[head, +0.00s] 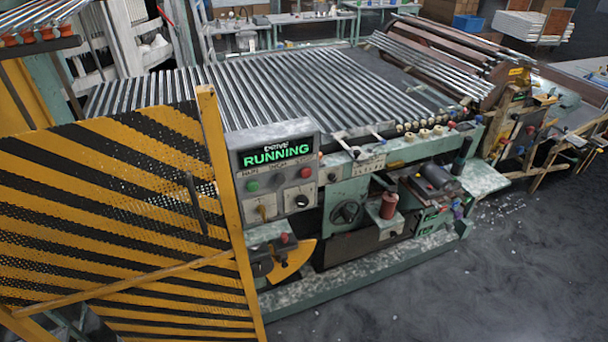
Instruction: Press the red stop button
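The control box (273,140) stands at the front left corner of the machine, just right of the striped gate. Its display (276,155) reads "RUNNING" in green letters. A red button (306,173) sits on the right of the panel below the display. A green button (252,185) sits on the left of the same panel. Below them are a yellow switch and a dark round knob (301,200). Neither of my grippers shows in the head view.
A yellow and black striped mesh gate (120,215) fills the left front. A green base rail (370,262) runs along the machine's front. Grey floor (480,290) at the lower right is mostly clear, with small glass bits.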

